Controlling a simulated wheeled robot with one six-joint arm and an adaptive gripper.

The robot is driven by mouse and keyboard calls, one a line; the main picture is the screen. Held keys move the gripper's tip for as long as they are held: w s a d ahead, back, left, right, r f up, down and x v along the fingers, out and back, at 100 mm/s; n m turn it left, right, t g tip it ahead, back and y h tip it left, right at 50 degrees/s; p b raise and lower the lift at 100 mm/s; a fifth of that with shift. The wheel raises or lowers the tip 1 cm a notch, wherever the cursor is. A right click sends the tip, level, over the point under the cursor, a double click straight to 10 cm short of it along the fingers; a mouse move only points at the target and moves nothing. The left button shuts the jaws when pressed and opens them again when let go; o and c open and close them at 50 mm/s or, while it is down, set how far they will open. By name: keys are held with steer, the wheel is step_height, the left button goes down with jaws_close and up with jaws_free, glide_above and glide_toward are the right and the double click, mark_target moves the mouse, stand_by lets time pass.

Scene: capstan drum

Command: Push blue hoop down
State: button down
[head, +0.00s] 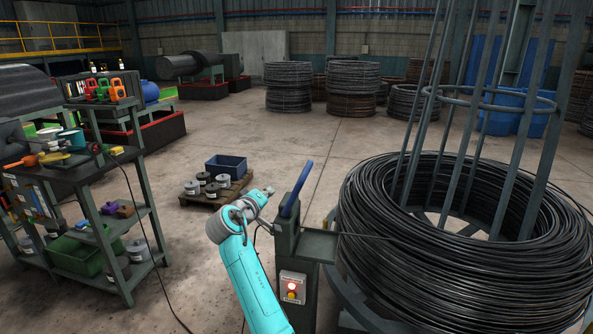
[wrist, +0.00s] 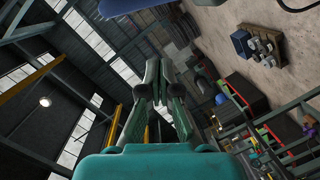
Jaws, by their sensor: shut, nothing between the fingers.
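The blue hoop (head: 296,189) stands up at a tilt on top of a dark green post in the head view, leaning up to the right. In the head view my teal arm reaches up just left of the post. Its grey wrist end is left of the hoop and apart from it in the picture; the fingers cannot be made out there.
The post carries a side plate (head: 316,246) and a box with a lit red button (head: 292,287). A large coil of black wire (head: 460,250) stands close on the right. A pallet with spools (head: 217,200) lies behind my arm. A loaded workbench (head: 85,190) stands left.

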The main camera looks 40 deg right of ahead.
mark_target(298, 187)
step_height(298, 187, up, 7)
steer(key=d+m+g+h, duration=0.1)
steer(key=d, duration=0.1)
steer(key=shift+w+g, duration=0.3)
steer(key=w+d+f, duration=0.1)
steer(key=d+f, duration=0.2)
steer(key=d, duration=0.8)
steer(key=shift+w+f, duration=0.2)
steer(key=shift+f, duration=0.15)
